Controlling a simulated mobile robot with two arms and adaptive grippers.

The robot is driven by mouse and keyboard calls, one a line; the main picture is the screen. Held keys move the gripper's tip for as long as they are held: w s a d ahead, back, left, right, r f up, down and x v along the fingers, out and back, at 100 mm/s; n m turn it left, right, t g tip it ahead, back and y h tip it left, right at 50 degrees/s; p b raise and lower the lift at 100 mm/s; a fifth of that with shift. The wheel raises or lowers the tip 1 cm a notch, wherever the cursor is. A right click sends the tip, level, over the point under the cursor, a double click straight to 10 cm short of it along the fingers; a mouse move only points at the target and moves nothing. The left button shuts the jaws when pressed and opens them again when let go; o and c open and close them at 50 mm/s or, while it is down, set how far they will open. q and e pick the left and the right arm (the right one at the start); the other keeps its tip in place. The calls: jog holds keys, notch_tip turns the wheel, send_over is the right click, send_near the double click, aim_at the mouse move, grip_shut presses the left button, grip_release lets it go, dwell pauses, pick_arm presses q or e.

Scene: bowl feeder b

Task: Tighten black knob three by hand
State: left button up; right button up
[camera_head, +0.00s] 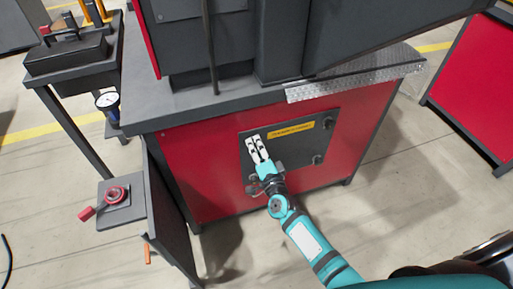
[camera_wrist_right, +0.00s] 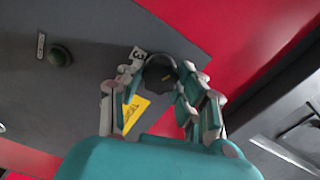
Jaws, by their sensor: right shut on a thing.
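Black knob three (camera_wrist_right: 160,73) is a dark round knob on the grey panel (camera_head: 291,146) of the red cabinet. A small white label (camera_wrist_right: 138,54) reading 3 sits beside it. My right gripper (camera_head: 254,146) reaches up to the upper left of the panel and hides this knob in the head view. In the right wrist view my right gripper (camera_wrist_right: 162,84) has its fingers on both sides of knob three and is shut on it. How far the knob is screwed in cannot be told. My left gripper is in neither view.
Other dark knobs (camera_head: 328,124) sit at the panel's right side, and one knob (camera_wrist_right: 60,56) with its own label shows in the wrist view. A yellow sticker (camera_head: 291,130) is on the panel. A grey worktop (camera_head: 195,107) overhangs above; a side stand (camera_head: 122,212) is at left.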

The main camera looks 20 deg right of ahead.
dwell(0.3)
jog(key=o, duration=1.2)
jog(key=shift+c, duration=0.2)
jog(key=s, duration=1.2)
jog(key=shift+d, duration=0.25)
